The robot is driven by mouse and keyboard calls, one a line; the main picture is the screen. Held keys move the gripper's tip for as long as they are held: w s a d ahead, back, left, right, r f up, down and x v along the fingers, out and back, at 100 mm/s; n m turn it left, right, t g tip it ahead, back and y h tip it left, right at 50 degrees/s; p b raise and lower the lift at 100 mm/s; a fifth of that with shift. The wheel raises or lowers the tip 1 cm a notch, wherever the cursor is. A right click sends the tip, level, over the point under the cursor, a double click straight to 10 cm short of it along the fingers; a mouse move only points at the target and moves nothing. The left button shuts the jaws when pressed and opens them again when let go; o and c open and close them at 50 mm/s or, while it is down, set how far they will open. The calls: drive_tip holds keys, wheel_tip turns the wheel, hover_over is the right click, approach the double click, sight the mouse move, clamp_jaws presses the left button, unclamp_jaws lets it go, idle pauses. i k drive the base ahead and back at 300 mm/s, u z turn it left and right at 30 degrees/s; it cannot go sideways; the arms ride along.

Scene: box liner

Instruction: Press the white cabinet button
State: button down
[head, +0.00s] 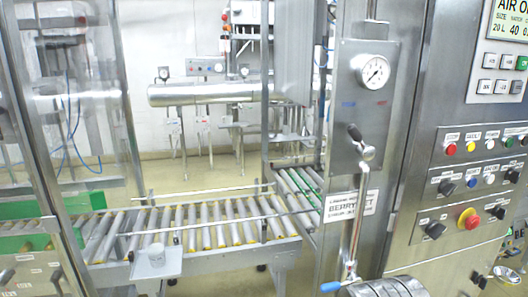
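The steel control cabinet (413,158) stands at the right of the head view, with its button panel partly cut by the right edge. A white button (489,179) sits in the middle row, just right of a blue button (472,182). Another whitish button (490,145) sits in the row above, between a yellow button (470,147) and a green one (507,141). I cannot tell from this view which white one the task means. My gripper is not in view, and nothing is seen touching the buttons.
A red emergency stop (468,218) and black rotary switches (447,187) share the panel. A gauge plate (371,75) with a pipe and blue-handled valve (338,285) stands left of the cabinet. A roller conveyor (200,224) crosses the middle and left.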

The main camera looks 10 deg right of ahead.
sight(491, 177)
drive_tip(key=z, duration=1.5)
